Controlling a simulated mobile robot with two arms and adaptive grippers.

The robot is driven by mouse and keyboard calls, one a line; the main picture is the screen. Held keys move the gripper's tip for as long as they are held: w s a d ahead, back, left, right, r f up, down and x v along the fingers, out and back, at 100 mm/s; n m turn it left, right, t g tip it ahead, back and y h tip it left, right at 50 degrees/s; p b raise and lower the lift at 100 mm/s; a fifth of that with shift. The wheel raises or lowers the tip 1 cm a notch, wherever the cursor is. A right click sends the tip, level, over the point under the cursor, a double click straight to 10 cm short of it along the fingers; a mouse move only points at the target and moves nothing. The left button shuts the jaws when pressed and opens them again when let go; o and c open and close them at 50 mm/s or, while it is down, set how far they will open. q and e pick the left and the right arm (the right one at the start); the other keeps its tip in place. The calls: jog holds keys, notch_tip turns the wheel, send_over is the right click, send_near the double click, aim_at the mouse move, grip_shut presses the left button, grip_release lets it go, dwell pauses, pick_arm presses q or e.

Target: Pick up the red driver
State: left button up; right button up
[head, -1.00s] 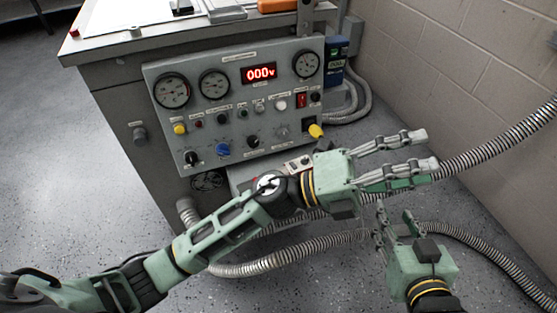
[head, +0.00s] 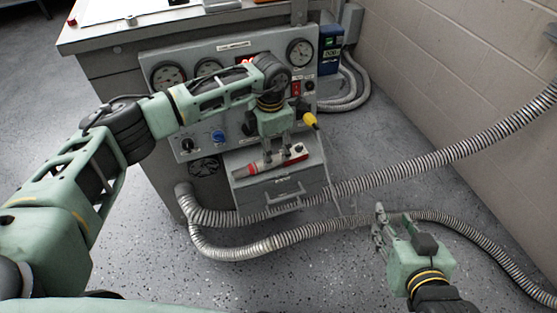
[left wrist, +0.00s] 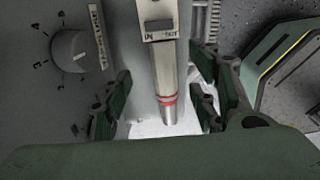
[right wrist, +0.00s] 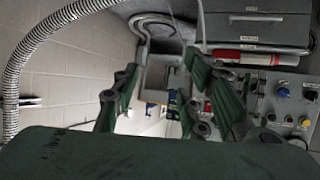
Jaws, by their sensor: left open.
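My right gripper (head: 380,228) is open and empty, low at the right, away from the driver.
The control panel (head: 160,60) with dials and knobs stands behind the ledge, partly hidden by my left arm. The drawer (head: 282,188) is below. Ribbed hoses (head: 440,160) cross the floor and right side.

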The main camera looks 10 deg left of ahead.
aim_at(278, 160)
pick_arm(q)
notch_tip(278, 160, down, 5)
jog(key=shift+w+d+r+b, duration=0.1)
jog(key=shift+w+d+b, duration=0.05)
jog(key=shift+b, duration=0.65)
jog(key=shift+f, duration=0.2)
jog(key=shift+w, duration=0.1)
grip_shut()
pick_arm(e)
jog(key=w+a+r+t+y, duration=0.1)
jog(key=w+a+r+t, duration=0.1)
jog(key=r, duration=0.6)
jog(key=shift+w+t, duration=0.65)
jog(key=shift+t, duration=0.75)
